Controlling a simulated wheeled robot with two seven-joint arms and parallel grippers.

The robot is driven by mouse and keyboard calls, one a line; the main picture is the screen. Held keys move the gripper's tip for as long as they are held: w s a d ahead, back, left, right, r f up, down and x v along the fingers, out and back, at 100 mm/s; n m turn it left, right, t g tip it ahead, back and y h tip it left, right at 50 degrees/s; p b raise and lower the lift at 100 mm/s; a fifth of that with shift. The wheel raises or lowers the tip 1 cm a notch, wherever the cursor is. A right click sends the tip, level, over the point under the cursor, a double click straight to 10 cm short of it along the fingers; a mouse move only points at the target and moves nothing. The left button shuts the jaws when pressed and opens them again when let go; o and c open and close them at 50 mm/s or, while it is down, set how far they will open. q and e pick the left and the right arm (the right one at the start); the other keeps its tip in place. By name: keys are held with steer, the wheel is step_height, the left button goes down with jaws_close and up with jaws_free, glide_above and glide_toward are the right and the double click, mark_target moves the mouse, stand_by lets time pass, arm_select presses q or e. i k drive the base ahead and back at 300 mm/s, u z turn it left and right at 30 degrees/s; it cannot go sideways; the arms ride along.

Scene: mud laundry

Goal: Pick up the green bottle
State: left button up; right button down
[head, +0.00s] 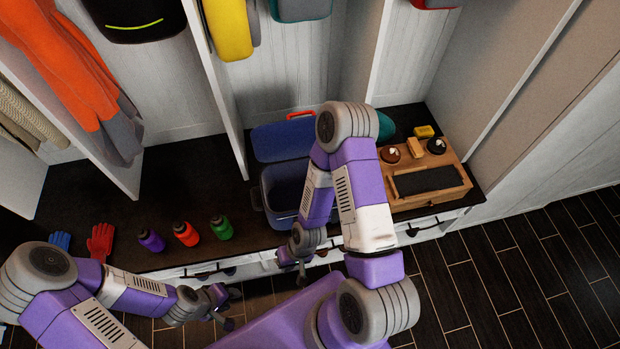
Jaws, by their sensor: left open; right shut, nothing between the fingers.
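The green bottle (221,228) stands on the dark bench top, at the right end of a short row of bottles, near the front edge. It has a dark cap and nothing touches it. My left gripper (230,308) is open and empty, in front of the bench and nearer to me than the green bottle, apart from it. My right gripper (300,268) is shut and empty, in front of the bench edge by the blue bin, to the right of the green bottle and apart from it.
A red bottle (186,234) and a purple bottle (151,240) stand left of the green one. Red gloves (100,241) and a blue glove (60,241) lie further left. A blue bin (272,196) stands right. A wooden box (447,180) sits at the far right.

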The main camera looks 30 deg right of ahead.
mark_target(220, 225)
steer(key=u, duration=2.1)
steer(key=i, duration=1.85)
steer(key=z, duration=2.9)
